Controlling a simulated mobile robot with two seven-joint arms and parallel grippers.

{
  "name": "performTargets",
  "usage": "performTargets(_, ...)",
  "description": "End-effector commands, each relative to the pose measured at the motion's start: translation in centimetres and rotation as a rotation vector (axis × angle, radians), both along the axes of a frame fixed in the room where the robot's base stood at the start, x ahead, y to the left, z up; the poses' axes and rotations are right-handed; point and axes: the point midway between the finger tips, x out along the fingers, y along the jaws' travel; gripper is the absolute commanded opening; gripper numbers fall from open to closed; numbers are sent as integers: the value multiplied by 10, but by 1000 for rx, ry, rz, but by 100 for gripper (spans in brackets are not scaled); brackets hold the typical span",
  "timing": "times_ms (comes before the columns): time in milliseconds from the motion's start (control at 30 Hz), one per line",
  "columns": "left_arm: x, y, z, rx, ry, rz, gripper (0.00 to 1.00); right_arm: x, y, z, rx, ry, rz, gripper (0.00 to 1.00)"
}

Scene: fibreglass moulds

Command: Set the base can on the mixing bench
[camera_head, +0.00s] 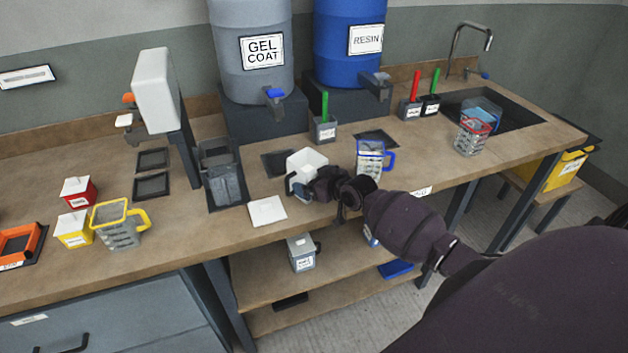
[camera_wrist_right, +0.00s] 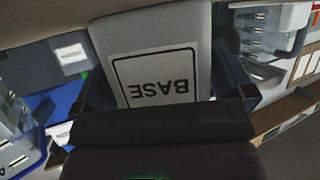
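The base can (camera_head: 306,163), a pale box-shaped can, is at the middle of the wooden bench (camera_head: 350,205) in the head view. My right gripper (camera_head: 299,187) is at its near side. In the right wrist view the can (camera_wrist_right: 160,60) fills the space between the two fingers of my right gripper (camera_wrist_right: 165,88), its BASE label upside down. The fingers look closed on its sides. I cannot tell whether its bottom touches the bench. My left gripper is not in view.
A white square (camera_head: 267,210) lies left of the can, and a blue-rimmed measuring cup (camera_head: 371,158) stands right. Behind are the gel coat drum (camera_head: 250,80) and resin drum (camera_head: 348,55). A grey can (camera_head: 301,252) stands on the shelf below. Clear wood lies along the front edge.

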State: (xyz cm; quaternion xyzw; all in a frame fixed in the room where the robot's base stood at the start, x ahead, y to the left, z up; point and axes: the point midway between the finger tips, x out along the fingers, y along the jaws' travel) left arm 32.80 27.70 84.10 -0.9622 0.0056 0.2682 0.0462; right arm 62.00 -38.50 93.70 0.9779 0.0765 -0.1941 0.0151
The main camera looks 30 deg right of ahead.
Motion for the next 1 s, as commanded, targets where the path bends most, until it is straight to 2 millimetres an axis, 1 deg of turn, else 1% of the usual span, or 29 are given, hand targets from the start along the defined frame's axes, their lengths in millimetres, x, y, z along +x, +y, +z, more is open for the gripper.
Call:
performTargets(200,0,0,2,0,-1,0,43,0,0,3,0,0,0,100)
performTargets(333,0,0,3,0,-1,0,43,-10,-2,6,-1,1,0,100)
performTargets(467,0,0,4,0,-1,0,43,-29,-5,14,-2,1,0,100)
performTargets(600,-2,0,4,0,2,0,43,-53,-8,24,-2,2,1,100)
performTargets(800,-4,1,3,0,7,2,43,-85,-13,38,-2,1,1,100)
performTargets(1000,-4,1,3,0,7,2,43,-104,-16,46,-1,0,-1,100)
